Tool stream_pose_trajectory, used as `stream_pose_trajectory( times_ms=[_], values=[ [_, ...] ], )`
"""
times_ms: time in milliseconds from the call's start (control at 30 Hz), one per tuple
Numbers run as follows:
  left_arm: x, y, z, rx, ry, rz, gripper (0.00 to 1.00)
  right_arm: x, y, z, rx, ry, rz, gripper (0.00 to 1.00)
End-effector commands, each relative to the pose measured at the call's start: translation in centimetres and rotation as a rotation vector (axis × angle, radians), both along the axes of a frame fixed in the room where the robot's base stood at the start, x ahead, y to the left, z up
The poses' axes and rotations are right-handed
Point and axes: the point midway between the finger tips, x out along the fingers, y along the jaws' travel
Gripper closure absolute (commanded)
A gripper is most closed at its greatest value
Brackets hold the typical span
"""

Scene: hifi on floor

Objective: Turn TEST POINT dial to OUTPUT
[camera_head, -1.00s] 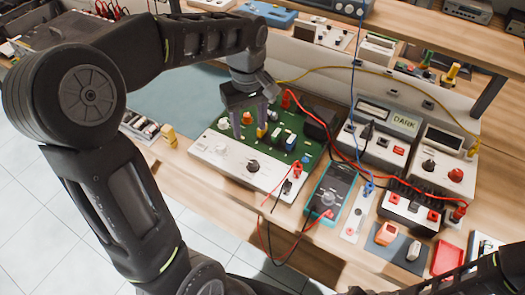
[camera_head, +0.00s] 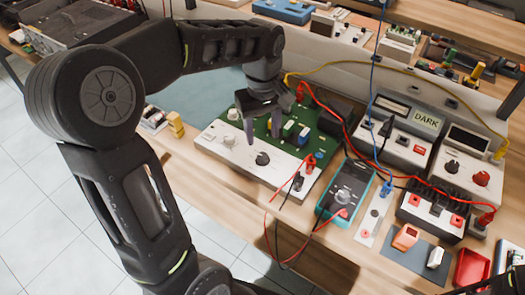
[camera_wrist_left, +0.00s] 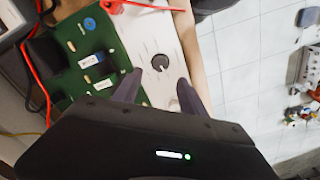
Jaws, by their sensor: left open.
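A black dial (camera_head: 262,158) with a pale pointer mark stands on the white front panel (camera_head: 225,152) of a unit with a green circuit board. It also shows in the left wrist view (camera_wrist_left: 160,62). Its lettering is too small to read, so I cannot confirm the TEST POINT or OUTPUT marks. My left gripper (camera_head: 263,134) is open and empty, with its fingers pointing down over the unit, close to the dial. In the left wrist view, the open fingertips (camera_wrist_left: 159,83) straddle the line toward the dial and appear apart from it.
Two pale knobs (camera_head: 229,141) sit left of the dial. A red plug (camera_head: 310,160) with red and black leads stands to its right. A teal-edged multimeter (camera_head: 346,192) lies beside the unit.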

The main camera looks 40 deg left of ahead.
Motion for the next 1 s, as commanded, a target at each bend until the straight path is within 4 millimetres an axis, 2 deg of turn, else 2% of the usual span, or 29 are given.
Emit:
stream_pose_trajectory(
  times_ms=[500,633,867,1000],
  values=[
    [-0.1,0.0,-6.8,0.000,0.004,0.000,0.51,0.0,0.0,0.3,0.000,0.000,0.000,0.57],
    [-0.1,0.0,-7.5,0.000,0.001,0.000,0.51,0.0,0.0,0.3,0.000,0.000,0.000,0.57],
    [-0.1,0.0,-7.6,0.000,0.001,0.000,0.51,0.0,0.0,0.3,0.000,0.000,0.000,0.57],
    [0.0,0.0,-7.5,0.000,0.001,0.000,0.60,0.0,0.0,0.3,0.000,0.000,0.000,0.57]
  ],
)
